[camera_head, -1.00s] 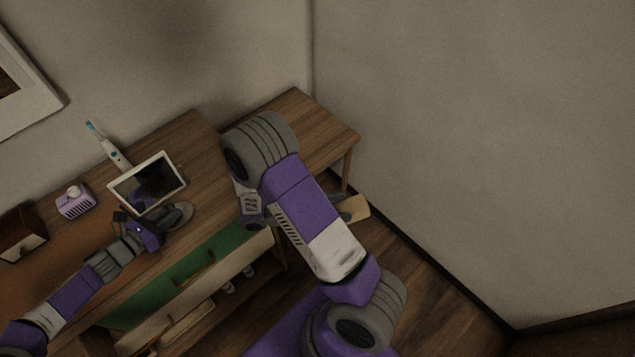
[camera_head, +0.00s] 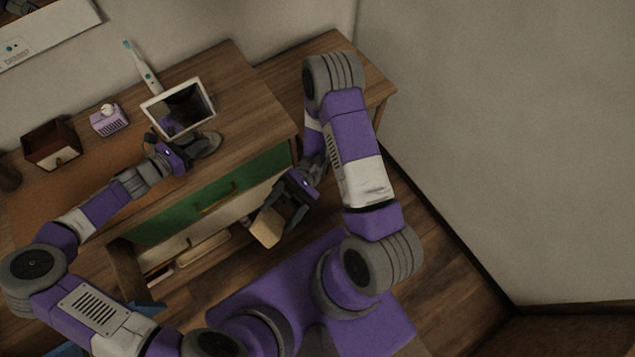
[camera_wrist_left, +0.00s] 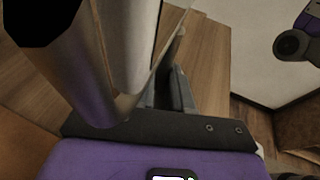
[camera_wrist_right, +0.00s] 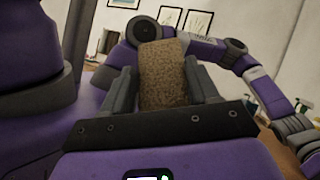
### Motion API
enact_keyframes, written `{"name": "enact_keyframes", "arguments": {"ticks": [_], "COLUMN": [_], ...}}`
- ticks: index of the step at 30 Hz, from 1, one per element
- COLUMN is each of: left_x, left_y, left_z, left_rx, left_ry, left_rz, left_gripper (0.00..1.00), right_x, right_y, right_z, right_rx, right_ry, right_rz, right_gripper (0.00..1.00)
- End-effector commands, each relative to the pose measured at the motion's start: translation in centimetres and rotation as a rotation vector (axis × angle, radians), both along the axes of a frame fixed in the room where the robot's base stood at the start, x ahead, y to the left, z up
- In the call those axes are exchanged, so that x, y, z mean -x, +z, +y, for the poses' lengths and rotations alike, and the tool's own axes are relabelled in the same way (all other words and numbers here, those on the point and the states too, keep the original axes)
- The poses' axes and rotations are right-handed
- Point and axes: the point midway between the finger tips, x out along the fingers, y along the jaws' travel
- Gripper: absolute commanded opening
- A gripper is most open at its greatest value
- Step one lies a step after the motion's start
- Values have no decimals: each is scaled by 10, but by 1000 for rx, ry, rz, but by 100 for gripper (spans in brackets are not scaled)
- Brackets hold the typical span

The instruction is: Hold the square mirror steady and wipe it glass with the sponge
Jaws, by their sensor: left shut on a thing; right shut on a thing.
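The square mirror (camera_head: 188,109) has a white frame and dark glass. It stands tilted on a round grey base (camera_head: 206,146) on the desk. My left gripper (camera_head: 188,150) is shut on the mirror's stand, low beside the base. In the left wrist view the silver stand (camera_wrist_left: 105,65) looms large and partly hides the fingers (camera_wrist_left: 172,92). My right gripper (camera_head: 283,212) is shut on the tan sponge (camera_head: 266,229), in front of the desk and below its top, apart from the mirror. The sponge (camera_wrist_right: 162,78) sits upright between the fingers in the right wrist view.
An electric toothbrush (camera_head: 143,67) stands behind the mirror. A small purple-and-white object (camera_head: 109,121) and a brown box (camera_head: 52,146) are to its left. The desk (camera_head: 262,118) has a green drawer (camera_head: 225,190) in front. The desktop right of the mirror is clear.

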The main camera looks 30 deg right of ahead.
Motion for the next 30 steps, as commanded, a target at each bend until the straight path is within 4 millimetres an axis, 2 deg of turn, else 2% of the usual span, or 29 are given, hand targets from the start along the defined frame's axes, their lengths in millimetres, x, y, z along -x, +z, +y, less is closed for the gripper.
{"name": "enact_keyframes", "arguments": {"ticks": [3,8,11,15,18,21,24,30], "left_x": [0,0,0,0,0,0,0,0], "left_y": [-1,-1,-1,-1,-1,-1,-1,-2], "left_z": [0,0,0,0,0,1,1,1], "left_rx": [-3,-3,-3,-3,-3,-3,-3,-3], "left_ry": [1,0,0,0,0,0,1,1], "left_rz": [2,2,2,2,2,2,2,2], "left_gripper": [2,2,2,2,2,2,2,2], "right_x": [-16,-45,-70,-116,-154,-180,-194,-207], "right_y": [12,27,35,42,39,32,27,23], "right_z": [30,64,82,102,108,108,107,105], "right_rx": [-72,-163,-216,-290,-331,-351,-360,-367], "right_ry": [-237,-556,-760,-1076,-1298,-1440,-1520,-1570], "right_rz": [1,-30,-65,-145,-221,-282,-320,-346], "right_gripper": [22,22,22,22,22,22,22,22]}}
